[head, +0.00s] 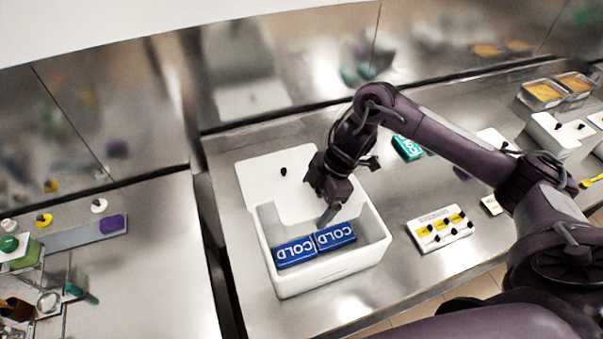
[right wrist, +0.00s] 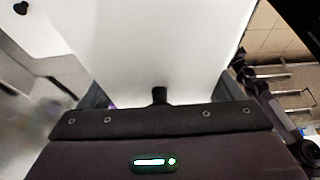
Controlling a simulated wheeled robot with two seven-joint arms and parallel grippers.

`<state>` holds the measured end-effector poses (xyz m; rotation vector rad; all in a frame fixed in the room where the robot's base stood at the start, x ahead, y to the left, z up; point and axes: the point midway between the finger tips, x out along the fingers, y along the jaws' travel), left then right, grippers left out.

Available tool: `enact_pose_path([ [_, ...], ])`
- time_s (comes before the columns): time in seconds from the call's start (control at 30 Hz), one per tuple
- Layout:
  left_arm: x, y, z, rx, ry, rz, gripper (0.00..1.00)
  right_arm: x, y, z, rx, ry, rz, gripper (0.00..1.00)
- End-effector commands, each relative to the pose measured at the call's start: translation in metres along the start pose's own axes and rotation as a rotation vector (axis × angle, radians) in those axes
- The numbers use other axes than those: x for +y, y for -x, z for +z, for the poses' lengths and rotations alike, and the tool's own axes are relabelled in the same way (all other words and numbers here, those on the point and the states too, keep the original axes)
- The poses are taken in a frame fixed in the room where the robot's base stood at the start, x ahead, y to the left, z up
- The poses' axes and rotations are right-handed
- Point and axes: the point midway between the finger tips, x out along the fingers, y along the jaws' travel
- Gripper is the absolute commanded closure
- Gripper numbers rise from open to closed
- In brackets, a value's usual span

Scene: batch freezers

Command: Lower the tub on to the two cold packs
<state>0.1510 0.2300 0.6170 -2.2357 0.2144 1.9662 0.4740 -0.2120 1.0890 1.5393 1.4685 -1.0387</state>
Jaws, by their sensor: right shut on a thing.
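Two blue cold packs marked COLD, a left one (head: 294,252) and a right one (head: 336,237), lie side by side in an open white box (head: 335,272). My right gripper (head: 328,212) is over the box, behind the packs, pointing down. It is shut on the dark knob (right wrist: 159,96) of the white tub (right wrist: 165,45), seen close up in the right wrist view. In the head view the tub (head: 291,207) blends with the white box; it seems to be at the far part, and its height above the packs is unclear. My left gripper is not in view.
A white lid with a dark knob (head: 283,171) lies behind the box. A teal pack (head: 407,148) and a white panel with yellow labels and dark knobs (head: 440,229) are to the right. Food pans (head: 543,92) stand far right. A gap separates the left counter.

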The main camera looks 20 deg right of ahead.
Motion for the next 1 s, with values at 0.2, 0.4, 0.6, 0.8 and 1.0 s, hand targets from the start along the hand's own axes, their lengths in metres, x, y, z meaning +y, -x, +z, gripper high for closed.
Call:
enact_pose_path([
  [0.2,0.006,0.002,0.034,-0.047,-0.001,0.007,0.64,0.000,-0.005,0.001,0.002,0.001,-0.001,0.57],
  [0.4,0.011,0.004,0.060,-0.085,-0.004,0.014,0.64,-0.001,-0.020,0.007,0.003,0.000,-0.002,0.57],
  [0.6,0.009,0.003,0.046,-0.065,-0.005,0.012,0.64,0.000,-0.036,0.014,0.002,-0.001,-0.001,0.57],
  [0.8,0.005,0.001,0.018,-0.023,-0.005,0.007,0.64,0.000,-0.054,0.021,0.002,0.000,-0.001,0.57],
  [1.0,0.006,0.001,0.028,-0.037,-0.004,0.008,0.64,0.000,-0.071,0.029,0.001,0.000,0.000,0.57],
])
